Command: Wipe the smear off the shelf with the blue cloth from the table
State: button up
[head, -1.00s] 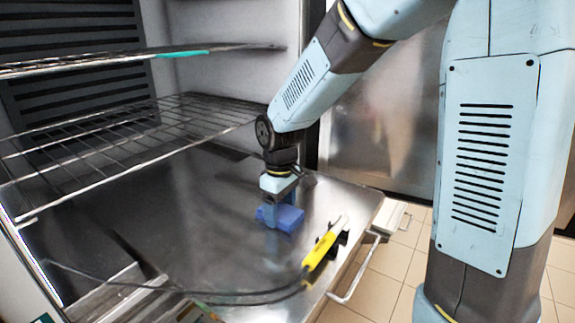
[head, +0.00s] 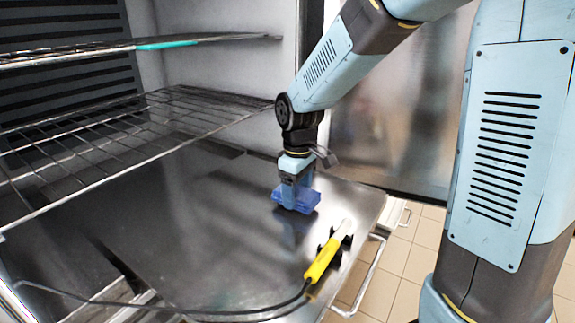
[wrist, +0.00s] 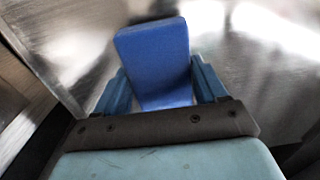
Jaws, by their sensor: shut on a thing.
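The blue cloth (head: 306,203) looks like a folded block. My gripper (head: 295,187) is shut on it above the right part of the shiny metal table top (head: 220,235). A dark reflection shows below the cloth, and it appears to be a little off the surface. In the wrist view the cloth (wrist: 155,50) sits between the two blue fingers of my gripper (wrist: 160,88) and sticks out past them. A wire shelf (head: 130,140) is at the left, with another shelf (head: 60,58) above it.
A yellow-handled probe (head: 322,260) lies in a black holder near the table's front right edge, its dark cable (head: 200,312) running left. A teal strip (head: 168,44) is on the upper shelf's edge. A bar handle (head: 362,285) juts out at the right. The table's middle is clear.

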jog(key=shift+s+a+r, duration=0.1)
jog(key=shift+s+r, duration=0.05)
jog(key=shift+r, duration=0.35)
jog(key=shift+w+r, duration=0.2)
jog(key=shift+r, duration=0.5)
jog(key=shift+s+r, duration=0.1)
jog(key=shift+r, duration=1.7)
